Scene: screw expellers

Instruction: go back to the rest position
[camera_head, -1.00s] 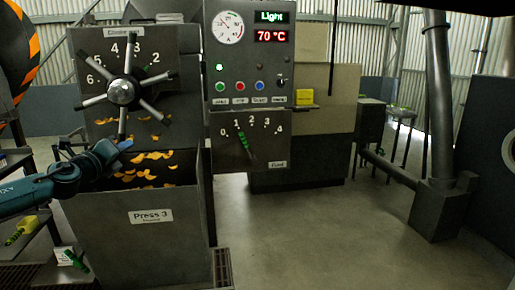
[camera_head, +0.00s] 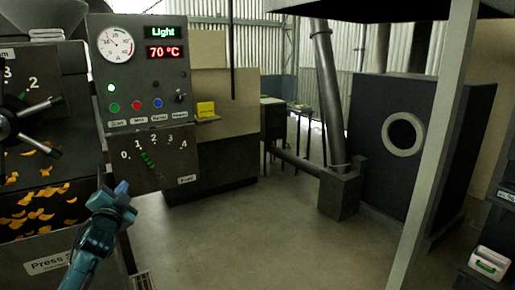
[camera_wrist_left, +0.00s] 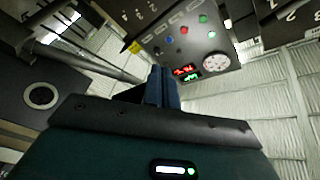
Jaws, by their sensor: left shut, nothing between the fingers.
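My left gripper (camera_head: 121,189) shows in the head view in front of the lower edge of the control panel (camera_head: 139,70). Its fingers are shut and empty, pointing up. In the left wrist view the closed fingers (camera_wrist_left: 161,87) stand at the centre, with the panel's lit displays beyond them. My right gripper is in neither view.
The press (camera_head: 40,185) with its spoked handwheel (camera_head: 8,127) and orange flakes stands at the left. A dark cabinet with a round port (camera_head: 403,134) stands at the right, behind a pale post (camera_head: 436,150). A grey pipe (camera_head: 328,90) stands mid-back. The middle floor (camera_head: 235,235) is clear.

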